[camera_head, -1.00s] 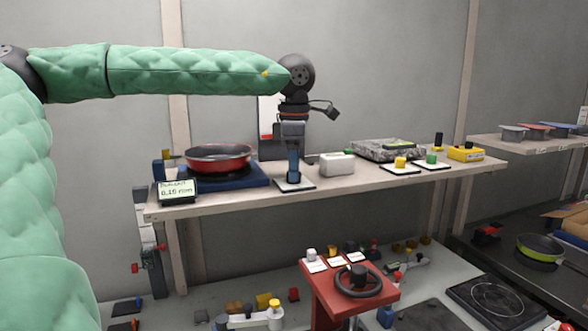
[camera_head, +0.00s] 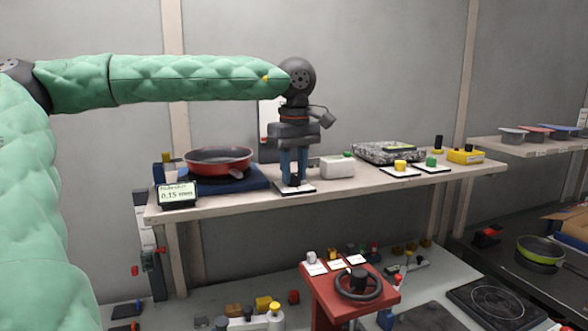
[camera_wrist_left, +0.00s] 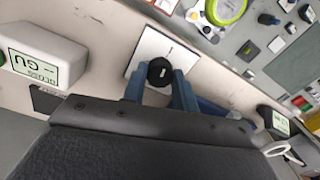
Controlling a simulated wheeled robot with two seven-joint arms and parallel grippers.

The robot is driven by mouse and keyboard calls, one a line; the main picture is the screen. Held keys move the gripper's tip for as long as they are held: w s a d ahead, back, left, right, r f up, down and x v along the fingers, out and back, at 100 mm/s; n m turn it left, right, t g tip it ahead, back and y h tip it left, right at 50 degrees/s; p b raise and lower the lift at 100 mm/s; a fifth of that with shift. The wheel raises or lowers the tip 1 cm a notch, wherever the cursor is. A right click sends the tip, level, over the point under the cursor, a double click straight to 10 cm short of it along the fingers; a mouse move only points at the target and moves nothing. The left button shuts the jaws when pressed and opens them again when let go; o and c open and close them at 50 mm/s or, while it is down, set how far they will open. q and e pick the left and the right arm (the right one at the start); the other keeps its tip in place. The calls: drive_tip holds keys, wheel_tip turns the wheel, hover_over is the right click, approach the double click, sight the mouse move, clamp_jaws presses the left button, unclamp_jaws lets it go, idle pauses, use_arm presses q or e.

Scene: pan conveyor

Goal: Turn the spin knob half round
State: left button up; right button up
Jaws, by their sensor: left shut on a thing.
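The spin knob (camera_head: 294,181) is a small black knob on a white plate (camera_head: 308,188) on the shelf. In the left wrist view the knob (camera_wrist_left: 160,71) is round with a white mark on its top. My left gripper (camera_head: 294,176) points down over it with its blue fingers either side. In the left wrist view the gripper (camera_wrist_left: 160,82) is shut on the knob, which shows between the fingertips. A red pan (camera_head: 218,158) sits on a dark blue base to the left. A small display (camera_head: 178,193) reads 0.15 mm. My right gripper is not in view.
A white box (camera_head: 337,167) with a green button stands close right of the knob. Further right are plates with a yellow knob (camera_head: 400,165) and a green knob (camera_head: 431,161). The shelf's front edge (camera_head: 330,190) is near. A red stand with a handwheel (camera_head: 358,286) is below.

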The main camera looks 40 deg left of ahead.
sight(294, 174)
use_arm(q)
drive_tip(key=shift+m, duration=0.9)
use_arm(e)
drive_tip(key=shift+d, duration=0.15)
use_arm(q)
drive_tip(key=o, duration=1)
drive_tip(key=shift+c, duration=0.2)
wheel_tip(294, 174, up, 6)
drive_tip(key=shift+r+b, duration=0.2)
drive_tip(key=shift+b, duration=0.2)
drive_tip(key=shift+r, duration=0.7)
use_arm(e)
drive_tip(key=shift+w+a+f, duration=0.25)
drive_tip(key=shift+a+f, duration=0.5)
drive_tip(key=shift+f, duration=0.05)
